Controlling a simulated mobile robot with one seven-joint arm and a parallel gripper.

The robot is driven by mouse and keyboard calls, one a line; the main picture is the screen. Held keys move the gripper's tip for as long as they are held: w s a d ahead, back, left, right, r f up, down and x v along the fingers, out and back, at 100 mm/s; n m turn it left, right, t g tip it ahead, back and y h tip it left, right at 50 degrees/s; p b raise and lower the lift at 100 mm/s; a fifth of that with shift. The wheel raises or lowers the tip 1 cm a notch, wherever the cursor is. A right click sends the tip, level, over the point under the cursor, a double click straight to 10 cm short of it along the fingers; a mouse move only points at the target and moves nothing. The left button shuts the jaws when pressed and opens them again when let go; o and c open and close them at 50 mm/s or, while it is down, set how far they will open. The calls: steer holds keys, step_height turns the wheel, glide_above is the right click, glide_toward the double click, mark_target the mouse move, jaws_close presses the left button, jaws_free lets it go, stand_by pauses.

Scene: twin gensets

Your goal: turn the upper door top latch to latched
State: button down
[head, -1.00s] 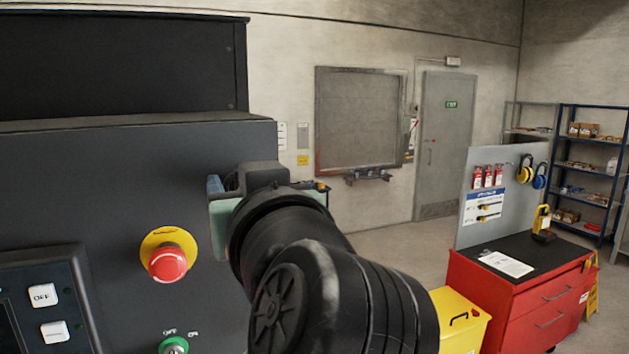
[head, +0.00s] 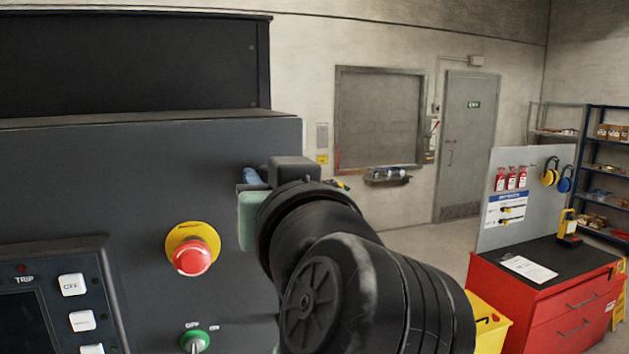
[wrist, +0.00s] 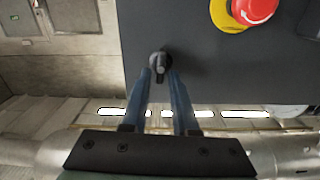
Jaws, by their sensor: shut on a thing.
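The latch (wrist: 158,63) is a small dark round knob with a raised grip on the dark panel door (wrist: 205,70), near the door's edge. In the wrist view my gripper (wrist: 160,80) has its two blue fingers on either side of the knob's grip, shut on it. In the head view my gripper (head: 252,178) is at the upper right edge of the dark door, and my arm and wrist hide the latch there. The latch's exact angle is hard to read.
A red emergency stop button (head: 191,255) on a yellow plate sits left of my gripper, with a green key switch (head: 195,340) below it. A red tool cabinet (head: 540,300) and a yellow bin (head: 490,325) stand to the right. Floor between them and the far wall is clear.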

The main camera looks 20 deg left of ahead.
steer(key=shift+w+d+f+m+b, duration=0.15)
steer(key=shift+m+b, duration=0.55)
steer(key=shift+m, duration=2.15)
steer(key=shift+w+d+f+m+b, duration=0.2)
steer(key=shift+m+b, duration=0.45)
steer(key=shift+m, duration=2.25)
steer(key=shift+s+d+f+m+b, duration=0.2)
steer(key=shift+m+b, duration=0.5)
steer(key=shift+m, duration=2.15)
steer(key=shift+w+a, duration=0.15)
steer(key=c, duration=0.7)
jaws_free()
